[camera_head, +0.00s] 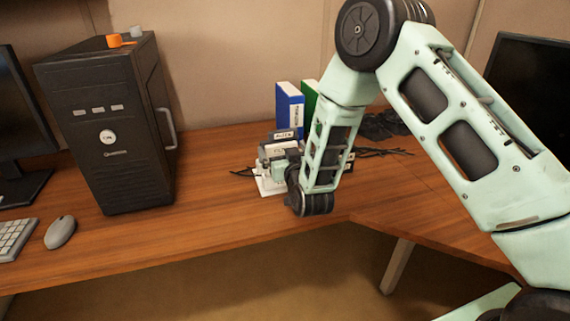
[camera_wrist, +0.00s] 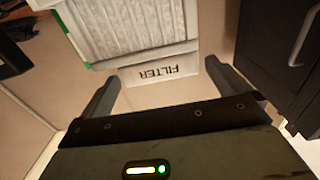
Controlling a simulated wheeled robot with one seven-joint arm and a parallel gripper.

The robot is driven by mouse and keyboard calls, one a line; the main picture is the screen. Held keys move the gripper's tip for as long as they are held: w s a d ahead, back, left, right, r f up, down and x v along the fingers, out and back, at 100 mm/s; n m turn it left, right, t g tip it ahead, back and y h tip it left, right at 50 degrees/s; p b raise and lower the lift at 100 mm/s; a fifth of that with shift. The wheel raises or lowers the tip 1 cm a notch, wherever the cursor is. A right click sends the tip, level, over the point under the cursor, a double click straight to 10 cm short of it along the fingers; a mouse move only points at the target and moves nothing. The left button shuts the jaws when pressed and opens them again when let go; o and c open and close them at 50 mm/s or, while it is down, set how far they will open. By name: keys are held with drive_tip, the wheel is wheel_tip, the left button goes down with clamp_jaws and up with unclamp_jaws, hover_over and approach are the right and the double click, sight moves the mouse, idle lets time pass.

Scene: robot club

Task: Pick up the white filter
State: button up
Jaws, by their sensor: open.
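The white filter (camera_wrist: 160,75) shows in the wrist view at top centre, with pleated grey-white ribs and a panel marked FILTER, upside down in the picture. My gripper (camera_wrist: 163,72) is open, with one dark finger on each side of the label panel. The fingertips reach about the level of the panel, with a visible gap on both sides. In the head view my gripper (camera_head: 276,163) is low over the desk, in front of the binders. It and my wrist hide much of what is there, so I cannot clearly make out the filter.
A white base (camera_head: 267,187) sits on the wooden desk (camera_head: 215,190) below my gripper. A blue binder (camera_head: 289,107) and a green binder (camera_head: 309,100) stand behind. A black computer tower (camera_head: 108,130) stands to the left, and dark cables (camera_head: 383,152) lie right.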

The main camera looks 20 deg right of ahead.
drive_tip(key=c, duration=1.1)
